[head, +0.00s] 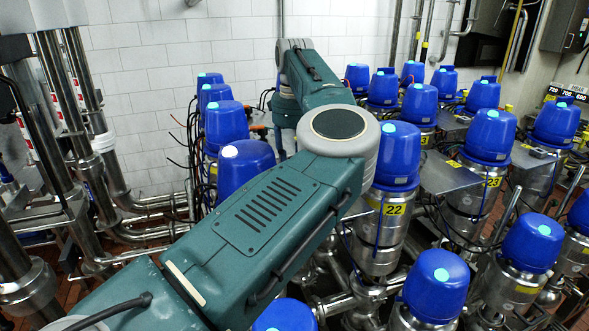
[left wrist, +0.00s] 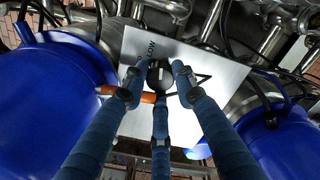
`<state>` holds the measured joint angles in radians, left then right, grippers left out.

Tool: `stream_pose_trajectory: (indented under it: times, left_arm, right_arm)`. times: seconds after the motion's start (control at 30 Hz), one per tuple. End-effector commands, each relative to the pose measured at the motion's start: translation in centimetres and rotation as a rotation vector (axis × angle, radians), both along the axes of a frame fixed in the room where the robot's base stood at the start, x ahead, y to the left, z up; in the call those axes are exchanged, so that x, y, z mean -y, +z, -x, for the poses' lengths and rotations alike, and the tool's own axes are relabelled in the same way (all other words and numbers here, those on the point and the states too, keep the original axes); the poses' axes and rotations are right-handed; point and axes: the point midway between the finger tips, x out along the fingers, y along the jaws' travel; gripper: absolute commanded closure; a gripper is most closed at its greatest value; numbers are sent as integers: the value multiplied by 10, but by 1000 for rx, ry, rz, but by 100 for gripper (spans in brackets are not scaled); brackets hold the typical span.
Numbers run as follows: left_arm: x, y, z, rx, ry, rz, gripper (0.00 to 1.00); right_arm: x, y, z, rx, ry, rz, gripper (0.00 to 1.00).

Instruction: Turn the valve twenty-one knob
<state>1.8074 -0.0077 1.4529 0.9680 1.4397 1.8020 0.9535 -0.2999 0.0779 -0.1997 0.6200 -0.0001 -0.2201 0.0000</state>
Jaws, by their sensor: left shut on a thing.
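In the left wrist view, a dark round knob (left wrist: 158,71) sits on a pale metal plate (left wrist: 218,82) marked "LOW", with a black pointed mark to the right. My left gripper (left wrist: 157,82) has three blue-padded fingers closed around the knob, two at its sides and one below. An orange strip lies behind the fingers. In the head view my left arm reaches from the lower left toward the back; its gripper and the knob are hidden. No label reading 21 is legible. My right gripper is in neither view.
Blue-capped valves flank the plate, one at left (left wrist: 60,90) and one at right (left wrist: 270,130). In the head view, rows of blue-capped valves crowd around my arm, including those labelled 22 (head: 380,215) and 23 (head: 478,190). Steel pipes (head: 85,160) stand at left; cables hang nearby.

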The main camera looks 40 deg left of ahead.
Motion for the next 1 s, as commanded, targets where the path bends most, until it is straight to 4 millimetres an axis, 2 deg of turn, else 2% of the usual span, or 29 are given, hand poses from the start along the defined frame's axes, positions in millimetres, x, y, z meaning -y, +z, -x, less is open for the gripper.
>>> stream_pose_trajectory:
  times: [0.1,0.13,0.2,0.23,0.5,0.63,0.77,1.0]
  left_arm:
    - [0,0,0,1,-1,0,99]
    - [0,0,0,1,-1,0,71]
    - [0,0,0,1,-1,0,57]
    - [0,0,0,1,-1,0,54]
    - [0,1,0,1,-2,0,54]
    - [0,10,-1,3,-3,-1,54]
    - [-1,32,-1,4,-3,-1,54]
    - [-1,85,-1,4,-5,-1,54]
  right_arm:
    - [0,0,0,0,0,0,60]
    - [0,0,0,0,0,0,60]
    - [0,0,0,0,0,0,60]
    - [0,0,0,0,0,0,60]
    - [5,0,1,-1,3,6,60]
    - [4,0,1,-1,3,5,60]
    - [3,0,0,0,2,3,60]
    - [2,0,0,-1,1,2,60]
